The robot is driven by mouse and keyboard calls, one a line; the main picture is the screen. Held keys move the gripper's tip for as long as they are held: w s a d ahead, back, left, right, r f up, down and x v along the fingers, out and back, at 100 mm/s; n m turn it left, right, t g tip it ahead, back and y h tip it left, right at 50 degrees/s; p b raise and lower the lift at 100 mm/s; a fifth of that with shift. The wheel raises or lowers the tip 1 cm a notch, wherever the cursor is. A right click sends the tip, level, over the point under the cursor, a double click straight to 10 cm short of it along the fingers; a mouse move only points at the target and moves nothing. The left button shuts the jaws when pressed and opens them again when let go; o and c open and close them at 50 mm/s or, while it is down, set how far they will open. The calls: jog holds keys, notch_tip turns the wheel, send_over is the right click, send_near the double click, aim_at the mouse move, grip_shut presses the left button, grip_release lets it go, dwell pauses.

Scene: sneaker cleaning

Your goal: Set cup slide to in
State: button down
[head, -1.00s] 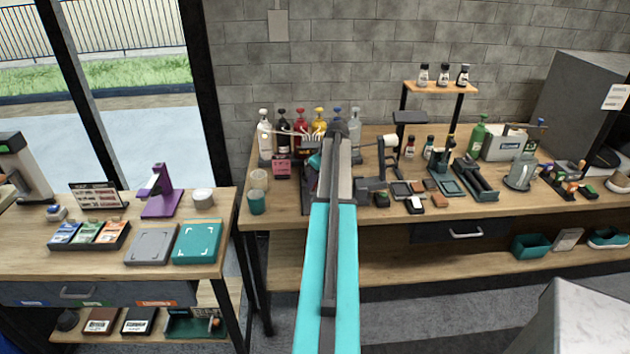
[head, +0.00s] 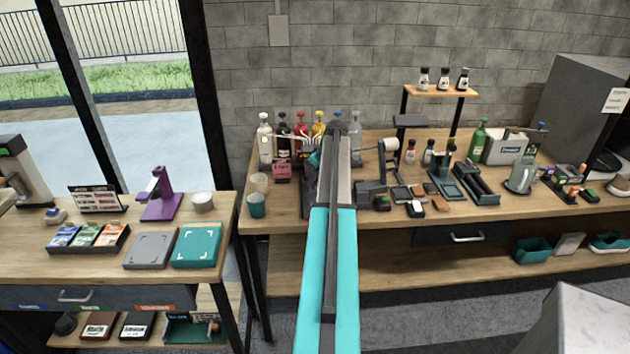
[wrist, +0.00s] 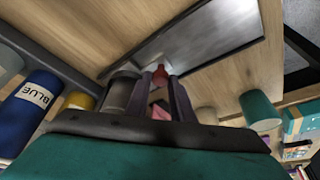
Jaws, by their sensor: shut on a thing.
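My gripper (wrist: 160,88) is shut on a small red knob (wrist: 160,73) in the wrist view, with one dark finger on each side of it. A grey metal plate (wrist: 210,45) in a dark frame lies just beyond the knob. I cannot tell for sure whether this plate is the cup slide or whether the knob is fixed to it. In the head view my arm hides most of this spot, and only a dark edge (head: 308,198) shows beside the arm.
Several pump bottles stand along the wall, among them a red one (head: 300,132); a blue bottle (wrist: 35,105) is close in the wrist view. A teal cup (head: 257,205) stands at the front left. A pink device (head: 282,172) stands beside my arm. Tools crowd the right.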

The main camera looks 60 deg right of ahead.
jog(key=shift+d+r, duration=0.1)
jog(key=shift+d, duration=0.15)
jog(key=c, duration=1.6)
grip_release()
jog(key=shift+w, duration=0.1)
jog(key=shift+o, duration=0.2)
jog(key=shift+a+r, duration=0.1)
jog(key=shift+r, duration=0.15)
jog(key=b+v, duration=0.3)
jog(key=v, duration=1)
jog(key=shift+s, duration=0.25)
jog(key=shift+r, duration=0.15)
